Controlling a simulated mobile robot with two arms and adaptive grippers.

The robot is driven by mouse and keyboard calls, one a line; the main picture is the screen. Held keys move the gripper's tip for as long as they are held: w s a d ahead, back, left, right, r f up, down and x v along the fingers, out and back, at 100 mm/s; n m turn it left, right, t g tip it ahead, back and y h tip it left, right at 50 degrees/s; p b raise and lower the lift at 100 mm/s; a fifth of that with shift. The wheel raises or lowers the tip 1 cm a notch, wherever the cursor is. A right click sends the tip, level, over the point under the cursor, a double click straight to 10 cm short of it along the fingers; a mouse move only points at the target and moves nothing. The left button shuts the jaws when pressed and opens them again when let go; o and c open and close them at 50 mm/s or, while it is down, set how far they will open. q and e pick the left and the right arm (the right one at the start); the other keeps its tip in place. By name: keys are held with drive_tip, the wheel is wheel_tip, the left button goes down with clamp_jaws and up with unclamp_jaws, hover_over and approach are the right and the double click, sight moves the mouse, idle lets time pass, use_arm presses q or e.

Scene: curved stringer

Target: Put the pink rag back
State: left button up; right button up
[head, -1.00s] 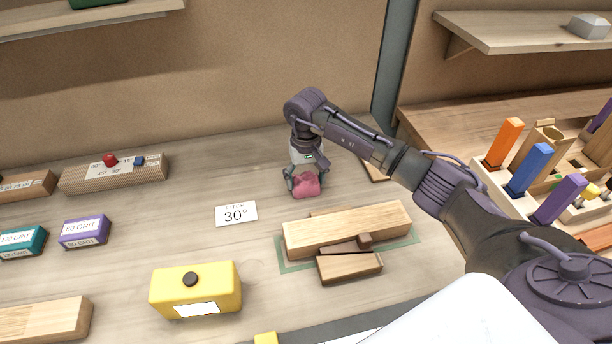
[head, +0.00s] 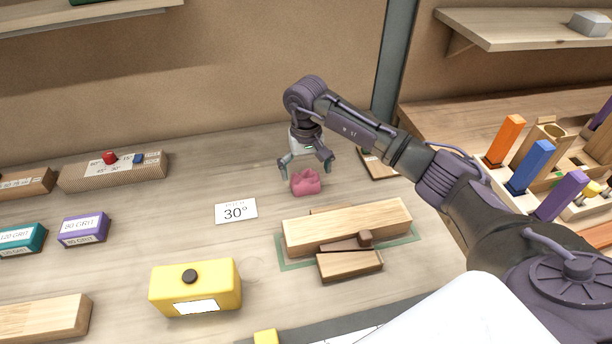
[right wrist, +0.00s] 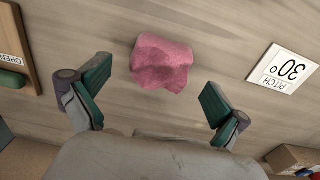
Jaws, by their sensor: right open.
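The pink rag (head: 306,182) lies crumpled on the wooden bench, behind the wooden blocks. My right gripper (head: 307,171) is open and empty just above and behind it in the head view. In the right wrist view the rag (right wrist: 161,62) lies on the bench beyond the two green-padded fingers of the gripper (right wrist: 155,98), apart from them. My left gripper is not in view.
A white "30°" pitch card (head: 236,211) lies left of the rag. A wooden block assembly (head: 347,228) sits in front. A yellow box (head: 195,287) stands front left. An organiser with coloured blocks (head: 531,167) stands at right.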

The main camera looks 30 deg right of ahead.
sight(306, 174)
wheel_tip(306, 174, up, 10)
drive_tip(key=b, duration=0.2)
drive_tip(key=shift+r, duration=0.1)
idle(2.1)
